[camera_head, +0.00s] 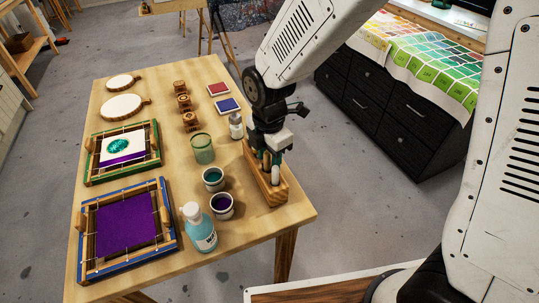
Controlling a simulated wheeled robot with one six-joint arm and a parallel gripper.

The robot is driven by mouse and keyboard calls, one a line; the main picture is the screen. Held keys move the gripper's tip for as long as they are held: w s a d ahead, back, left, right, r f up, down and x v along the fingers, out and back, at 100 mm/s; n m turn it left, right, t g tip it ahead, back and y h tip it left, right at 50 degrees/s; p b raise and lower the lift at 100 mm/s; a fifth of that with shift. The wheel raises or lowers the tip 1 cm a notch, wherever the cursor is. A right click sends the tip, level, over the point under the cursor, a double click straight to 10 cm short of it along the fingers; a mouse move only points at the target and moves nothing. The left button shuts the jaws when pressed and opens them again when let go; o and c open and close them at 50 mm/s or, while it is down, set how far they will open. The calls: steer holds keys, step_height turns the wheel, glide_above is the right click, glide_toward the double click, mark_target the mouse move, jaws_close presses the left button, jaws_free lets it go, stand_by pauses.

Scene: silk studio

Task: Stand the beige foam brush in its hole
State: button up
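My gripper (271,147) points down over the right edge of the table, right above a wooden brush holder (271,191). The holder is a long block standing near the table's right edge. Several upright handles show at its top, one of them pale (275,174), close under my fingers. I cannot tell whether this pale one is the beige foam brush, or whether it is held or stands in a hole. The fingertips are small and partly hidden by my wrist and the handles, so their opening is unclear. The holes are hidden.
Left of the holder stand a teal cup (213,180), a purple cup (222,206), a green jar (202,148), a white bottle (236,126) and a blue bottle (199,229). Two framed silks (124,226) lie on the table's (262,232) left. Its front right corner is clear.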

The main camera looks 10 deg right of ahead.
steer(key=shift+r, duration=0.1)
step_height(320, 180, up, 8)
steer(key=shift+f, duration=0.15)
stand_by(0.8)
steer(key=shift+s+d+m, duration=0.1)
steer(key=shift+s+m, duration=0.05)
steer(key=shift+m, duration=0.55)
steer(key=s+d+r+m, duration=0.5)
steer(key=s+d+m, duration=0.4)
steer(key=d+m, duration=0.1)
steer(key=s+d+r+m+t, duration=0.1)
steer(key=s+d+r+m, duration=0.5)
steer(key=s+d+m, duration=0.4)
steer(key=m, duration=0.2)
steer(key=shift+s+d+r+m, duration=0.15)
steer(key=shift+s+r+m, duration=0.15)
steer(key=shift+m, duration=0.1)
